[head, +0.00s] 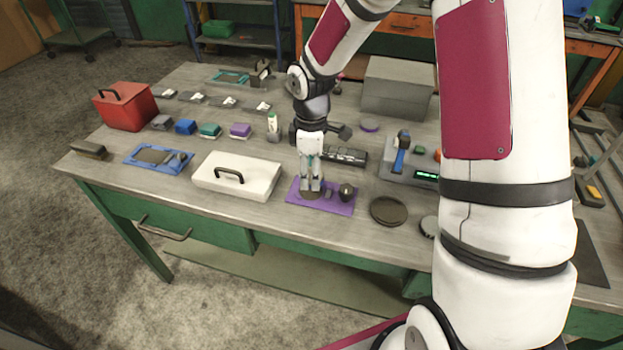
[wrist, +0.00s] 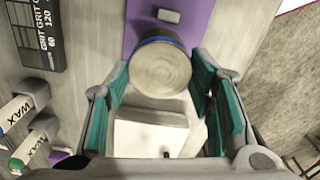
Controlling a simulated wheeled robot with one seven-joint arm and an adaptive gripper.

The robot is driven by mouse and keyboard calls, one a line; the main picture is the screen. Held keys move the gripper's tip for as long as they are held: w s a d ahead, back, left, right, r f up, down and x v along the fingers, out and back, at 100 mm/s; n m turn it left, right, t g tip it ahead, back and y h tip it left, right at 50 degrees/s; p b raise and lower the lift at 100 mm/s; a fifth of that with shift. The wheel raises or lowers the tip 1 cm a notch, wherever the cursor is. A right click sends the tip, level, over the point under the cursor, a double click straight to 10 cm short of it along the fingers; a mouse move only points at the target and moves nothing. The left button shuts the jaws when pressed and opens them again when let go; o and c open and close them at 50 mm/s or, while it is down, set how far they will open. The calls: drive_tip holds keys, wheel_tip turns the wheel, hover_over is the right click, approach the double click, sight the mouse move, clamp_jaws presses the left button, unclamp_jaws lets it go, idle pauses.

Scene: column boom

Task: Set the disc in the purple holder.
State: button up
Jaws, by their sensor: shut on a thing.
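The purple holder (head: 335,208) is a flat plate near the front edge of the bench, with a dark knob (head: 346,191) at its right end. My gripper (head: 312,186) points down over the left part of it. In the wrist view the gripper (wrist: 163,85) is shut on the disc (wrist: 160,70), a round grey-beige piece with a blue rim, between teal finger pads. The purple holder (wrist: 203,22) lies behind the disc there. The disc overlaps the plate in view; whether it touches the plate is hidden.
A white box (head: 260,178) with a black handle stands just left of the holder. A dark round plate (head: 388,210) lies to its right. A black grit block (head: 345,156) lies behind. A blue holder (head: 150,165) and a red box (head: 127,106) stand further left.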

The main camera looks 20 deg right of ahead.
sight(312, 192)
drive_tip(key=shift+f, duration=1.5)
drive_tip(key=shift+f, duration=0.6)
drive_tip(key=o, duration=1.6)
drive_tip(key=shift+o, duration=0.2)
wheel_tip(312, 192, up, 13)
drive_tip(key=s+r+m+t+h, duration=0.15)
drive_tip(key=s+r+m, duration=0.45)
drive_tip(key=s+r, duration=0.65)
drive_tip(key=s+r+m+t+y, duration=0.1)
drive_tip(key=s+r+m+t, duration=0.2)
drive_tip(key=s+m, duration=0.4)
drive_tip(key=shift+s+d+r, duration=0.15)
drive_tip(key=shift+s+r, duration=0.15)
drive_tip(key=shift+s, duration=2.7)
